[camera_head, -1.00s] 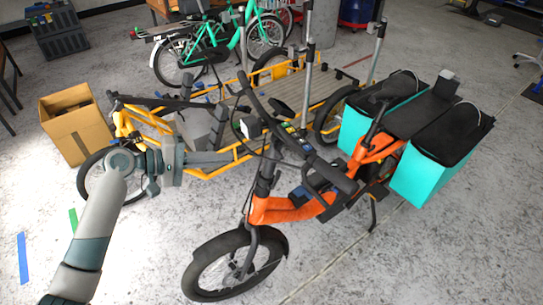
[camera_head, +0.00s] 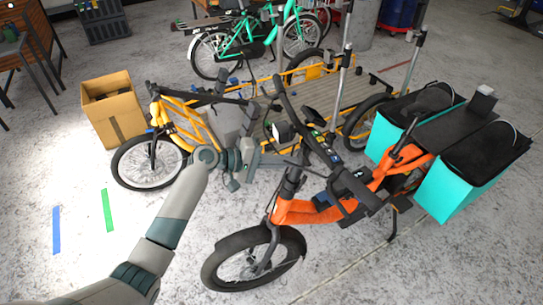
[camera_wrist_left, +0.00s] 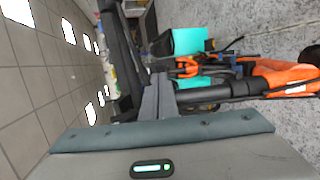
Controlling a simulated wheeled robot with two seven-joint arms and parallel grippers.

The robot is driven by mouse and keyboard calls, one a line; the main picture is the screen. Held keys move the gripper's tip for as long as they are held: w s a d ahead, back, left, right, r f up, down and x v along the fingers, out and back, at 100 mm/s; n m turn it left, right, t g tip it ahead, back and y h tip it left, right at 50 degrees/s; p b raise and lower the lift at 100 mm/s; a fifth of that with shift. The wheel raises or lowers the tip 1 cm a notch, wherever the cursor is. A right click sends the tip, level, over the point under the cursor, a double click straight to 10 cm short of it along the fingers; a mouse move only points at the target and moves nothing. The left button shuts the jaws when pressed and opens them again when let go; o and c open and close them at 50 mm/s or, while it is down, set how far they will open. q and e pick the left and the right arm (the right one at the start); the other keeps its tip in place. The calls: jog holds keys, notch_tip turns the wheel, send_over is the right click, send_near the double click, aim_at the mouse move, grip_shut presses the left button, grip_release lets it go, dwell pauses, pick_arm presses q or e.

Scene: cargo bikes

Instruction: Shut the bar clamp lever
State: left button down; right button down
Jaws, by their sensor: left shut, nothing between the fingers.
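The orange cargo bike (camera_head: 300,212) stands in the middle of the head view, with a long black handlebar (camera_head: 308,128) across it. A small clamp lever is too small to tell apart among the dark parts at the bar and stem. My left gripper (camera_head: 298,158) is shut and empty, at the near side of the handlebar, its tips partly lost against the dark parts. In the left wrist view the closed fingers (camera_wrist_left: 160,92) point at the bike, with black bar parts close on both sides. Contact cannot be told. My right gripper is not in view.
The yellow cargo bike (camera_head: 190,128) stands close behind my left arm. Turquoise bags (camera_head: 462,183) hang at the orange bike's rear. A cardboard box (camera_head: 112,108) and green bikes (camera_head: 255,35) stand farther back.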

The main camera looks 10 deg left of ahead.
aim_at(306, 162)
pick_arm(q)
jog(key=shift+p+x, duration=0.4)
jog(key=shift+x, duration=1)
jog(key=shift+d+f+t, duration=0.1)
jog(key=shift+d+t, duration=0.05)
jog(key=shift+t, duration=0.15)
